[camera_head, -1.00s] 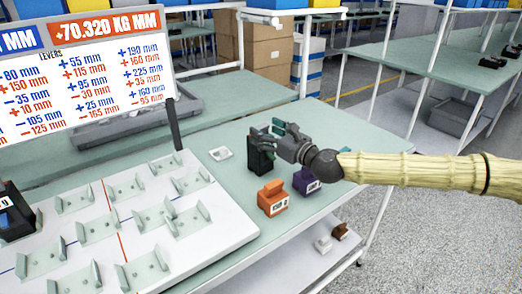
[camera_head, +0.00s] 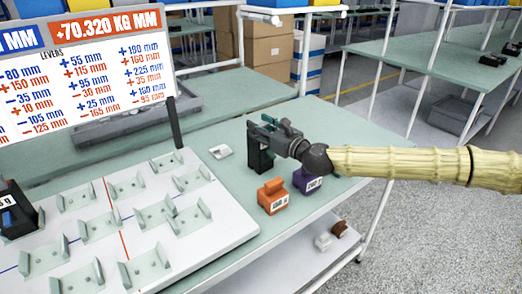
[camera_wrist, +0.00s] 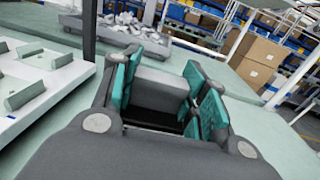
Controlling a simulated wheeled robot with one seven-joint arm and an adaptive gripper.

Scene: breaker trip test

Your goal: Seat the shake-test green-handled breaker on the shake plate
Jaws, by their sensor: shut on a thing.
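My gripper (camera_head: 270,123) is shut on the upper part of a black breaker (camera_head: 260,157), which is upright at the table's middle. The fingers cover most of its top, so the handle colour is hard to make out. In the wrist view, the gripper's teal-padded fingers (camera_wrist: 160,92) stand on both sides of a grey block-like surface. A white plate (camera_head: 215,232) with several pale green cradles and red and blue lines lies left of the breaker. No label marks it as the shake plate.
An orange breaker (camera_head: 272,198) and a purple breaker (camera_head: 306,182) stand close in front and to the right. A small white piece (camera_head: 221,152) lies behind the plate. A black boxed item (camera_head: 16,212) is at the far left. A number sign (camera_head: 85,75) rises behind the plate.

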